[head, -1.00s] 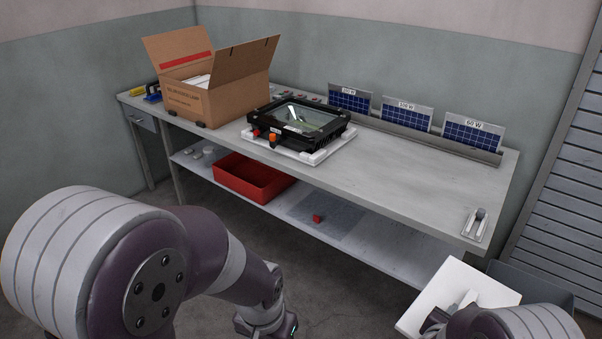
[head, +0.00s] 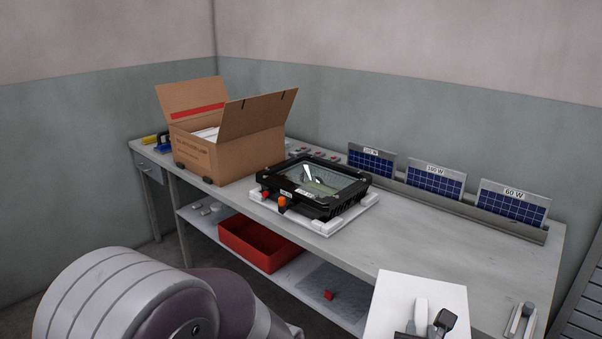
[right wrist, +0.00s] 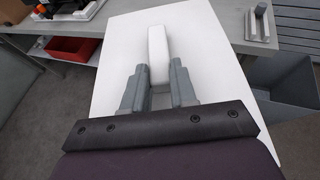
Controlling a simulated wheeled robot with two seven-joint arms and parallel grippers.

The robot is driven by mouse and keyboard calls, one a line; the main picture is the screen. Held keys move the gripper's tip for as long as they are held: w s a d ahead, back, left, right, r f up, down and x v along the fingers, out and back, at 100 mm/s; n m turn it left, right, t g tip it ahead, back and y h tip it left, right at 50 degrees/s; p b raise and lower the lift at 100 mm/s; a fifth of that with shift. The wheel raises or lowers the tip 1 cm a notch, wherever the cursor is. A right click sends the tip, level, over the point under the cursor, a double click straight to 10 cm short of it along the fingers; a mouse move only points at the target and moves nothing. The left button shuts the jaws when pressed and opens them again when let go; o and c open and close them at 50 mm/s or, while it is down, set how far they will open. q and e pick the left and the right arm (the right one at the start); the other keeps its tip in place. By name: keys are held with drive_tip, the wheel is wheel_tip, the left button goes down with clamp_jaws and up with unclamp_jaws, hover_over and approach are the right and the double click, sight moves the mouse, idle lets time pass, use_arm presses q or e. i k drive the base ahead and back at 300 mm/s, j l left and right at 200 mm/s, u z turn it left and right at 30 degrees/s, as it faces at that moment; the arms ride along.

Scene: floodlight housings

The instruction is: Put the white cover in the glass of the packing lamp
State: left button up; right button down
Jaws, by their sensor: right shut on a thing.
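The white cover (head: 392,298) is a flat white panel with a raised white bar. My right gripper (head: 428,326) is shut on that bar and holds the panel up near the table's front edge, at the lower right of the head view. The right wrist view shows both fingers (right wrist: 160,80) on the bar and the panel (right wrist: 215,60) spread around them. The black floodlight (head: 328,208) lies glass up on a white packing piece (head: 356,213) on the table. Its glass (head: 316,180) is uncovered. An orange knob and a red part show at its front. My left gripper is outside the view.
An open cardboard box (head: 230,150) stands left of the lamp. Small solar panels (head: 434,181) stand in a rail (head: 455,208) along the back. A red bin (head: 262,245) sits on the lower shelf. A metal fixture (head: 521,320) is at the right. The tabletop right of the lamp is clear.

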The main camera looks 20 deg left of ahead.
sight(314, 177)
drive_tip(key=i+j, duration=0.1)
drive_tip(key=i, duration=1.35)
